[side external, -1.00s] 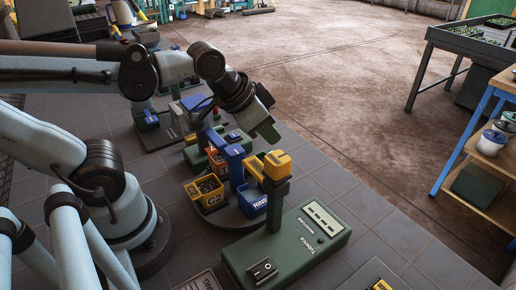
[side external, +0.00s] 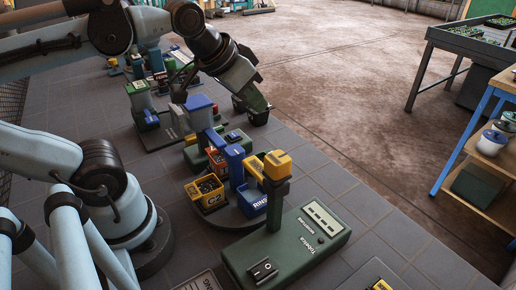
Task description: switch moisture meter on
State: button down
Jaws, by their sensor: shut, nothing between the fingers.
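My gripper (side external: 254,108) points down at the far right edge of the grey tiled worktop, shut with nothing seen in it. It is apart from the devices. I cannot tell which device is the moisture meter, as the labels are too small to read surely.
A round dark stand carries an orange bin (side external: 206,193) and a blue bin (side external: 251,199). Another device with a green-topped column (side external: 138,94) stands farther back.

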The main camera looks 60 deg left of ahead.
jog(key=s+d+r+n+g, duration=0.1)
jog(key=d+n, duration=0.2)
jog(key=d, duration=0.1)
jog(key=s+d+r+n+g+h, duration=0.1)
jog(key=d+n+g, duration=0.1)
jog(key=d+n, duration=0.1)
jog(key=s+d+r+n+g, duration=0.1)
jog(key=s+d+n, duration=0.1)
jog(key=d, duration=0.3)
jog(key=shift+d+r+n, duration=0.1)
jog(key=shift+d+n, duration=0.2)
jog(key=shift+n, duration=0.5)
jog(key=s+d+n+g+y, duration=0.1)
jog(key=s+d+n+g, duration=0.2)
jog(key=s+d+n, duration=0.45)
send_over(267, 266)
notch_tip(267, 266, down, 4)
jog(key=shift+s+f+n, duration=0.1)
jog(key=shift+f+n, duration=0.25)
jog(key=shift+n, duration=0.1)
jog(key=shift+f, duration=0.1)
notch_tip(267, 266, down, 14)
jog(key=shift+r, duration=0.15)
